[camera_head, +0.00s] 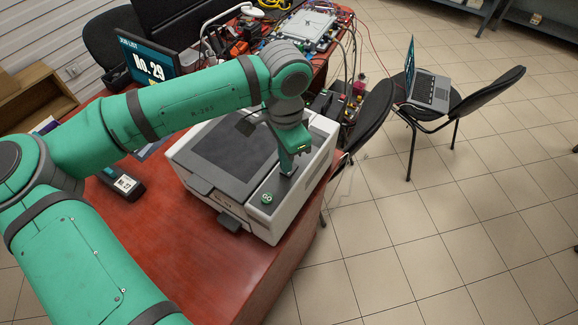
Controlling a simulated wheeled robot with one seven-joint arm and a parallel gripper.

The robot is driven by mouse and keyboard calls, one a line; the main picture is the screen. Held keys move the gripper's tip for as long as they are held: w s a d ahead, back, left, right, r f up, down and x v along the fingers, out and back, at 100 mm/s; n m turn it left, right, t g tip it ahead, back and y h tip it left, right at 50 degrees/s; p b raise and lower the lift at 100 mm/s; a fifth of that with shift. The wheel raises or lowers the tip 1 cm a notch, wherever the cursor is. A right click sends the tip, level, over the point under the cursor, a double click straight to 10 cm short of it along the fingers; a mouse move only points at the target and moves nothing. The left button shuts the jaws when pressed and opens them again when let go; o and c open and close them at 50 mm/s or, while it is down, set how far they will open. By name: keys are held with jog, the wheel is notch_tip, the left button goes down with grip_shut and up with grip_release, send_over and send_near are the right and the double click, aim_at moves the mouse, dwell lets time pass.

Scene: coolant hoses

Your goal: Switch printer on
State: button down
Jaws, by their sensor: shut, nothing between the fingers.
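The printer (210,190) is a white and dark grey box on the red wooden table, near its front right edge. A round green button (267,198) with light markings sits on its top, near the front right corner. My gripper (287,178) points down over the right side of the printer's top, just behind the green button. Its fingers are together and hold nothing. I cannot tell whether the fingertips touch the printer's surface. They look slightly apart from the button. Part of the printer's back is hidden behind my arm.
A small dark device (121,183) lies left of the printer. Cables and hardware crowd the table's far end. A chair (368,118) stands close on the right; another holds a laptop (430,90).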

jog(key=shift+f, duration=0.35)
dwell(0.7)
jog(key=shift+a+f, duration=0.1)
jog(key=shift+f, duration=0.3)
dwell(0.3)
notch_tip(320, 180, up, 7)
dwell(1.0)
dwell(0.5)
